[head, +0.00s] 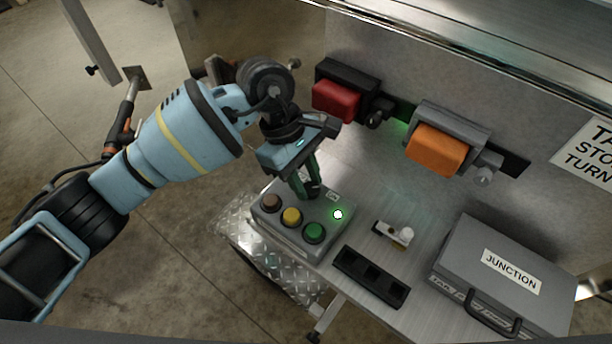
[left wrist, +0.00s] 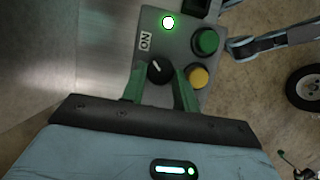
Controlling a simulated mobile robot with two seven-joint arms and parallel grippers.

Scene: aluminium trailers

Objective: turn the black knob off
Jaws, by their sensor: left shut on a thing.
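The black knob (left wrist: 158,72) sits on a grey control box (head: 270,228), with a white pointer mark on its face. A white ON label (left wrist: 146,41) is beside it. A small round lamp (head: 338,214) on the box glows green-white. My left gripper (head: 309,190) reaches down to the box's back edge in the head view. Its two green fingers (left wrist: 160,88) are on either side of the knob in the left wrist view and shut on it. In the head view the fingers mostly hide the knob. My right gripper shows in neither view.
The box also carries brown (head: 271,203), yellow (head: 291,217) and green (head: 313,233) buttons close to the fingers. A red-covered unit (head: 336,100) and an orange-covered unit (head: 437,149) are on the wall behind. A black socket strip (head: 371,276) and a JUNCTION case (head: 470,253) lie right.

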